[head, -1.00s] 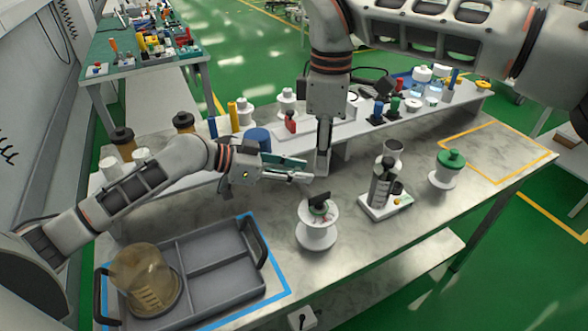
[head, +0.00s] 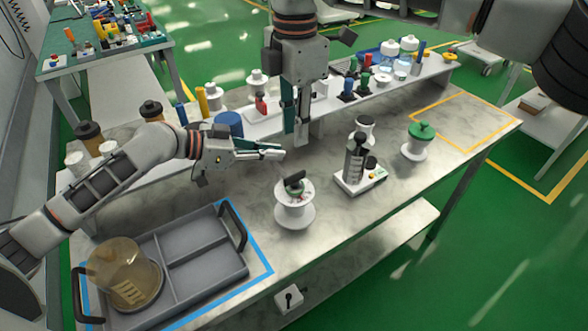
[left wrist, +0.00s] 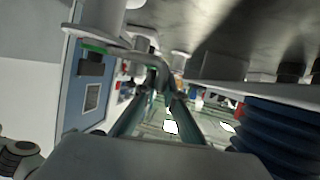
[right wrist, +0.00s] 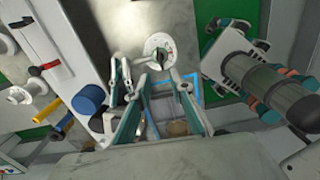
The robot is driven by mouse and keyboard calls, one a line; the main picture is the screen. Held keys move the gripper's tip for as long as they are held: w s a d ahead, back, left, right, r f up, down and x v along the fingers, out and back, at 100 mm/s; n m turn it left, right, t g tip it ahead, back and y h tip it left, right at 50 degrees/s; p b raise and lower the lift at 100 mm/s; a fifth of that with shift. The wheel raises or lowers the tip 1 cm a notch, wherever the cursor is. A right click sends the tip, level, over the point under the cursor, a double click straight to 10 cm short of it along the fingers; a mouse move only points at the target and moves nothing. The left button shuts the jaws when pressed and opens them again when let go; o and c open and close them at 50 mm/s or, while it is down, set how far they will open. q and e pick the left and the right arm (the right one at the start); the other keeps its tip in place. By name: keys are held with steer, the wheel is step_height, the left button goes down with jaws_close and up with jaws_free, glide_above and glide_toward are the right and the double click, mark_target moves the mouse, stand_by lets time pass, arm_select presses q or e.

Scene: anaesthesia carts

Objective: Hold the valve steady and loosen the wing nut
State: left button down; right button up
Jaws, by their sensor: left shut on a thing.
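The likely valve (head: 294,214) is a white spool-shaped body standing upright on the bench, with a dark wing-like piece (head: 295,178) and green on its top. The right wrist view shows its round white face (right wrist: 160,48). My right gripper (head: 301,138) points down behind the valve, beside the left fingertips. Its fingers are apart and look empty in the right wrist view (right wrist: 158,100).
A grey divided tray (head: 205,245) with an amber jar (head: 125,272) is at front left. A small device with a dark cylinder (head: 355,160) and a green-topped white body (head: 420,142) stand to the right. A crowded shelf (head: 335,102) runs behind. Yellow-outlined bench space (head: 465,120) is clear.

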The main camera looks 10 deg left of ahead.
mark_target(295, 174)
steer(key=shift+n, duration=0.3)
step_height(295, 174, down, 12)
steer(key=shift+r, duration=0.1)
stand_by(0.3)
jaws_close()
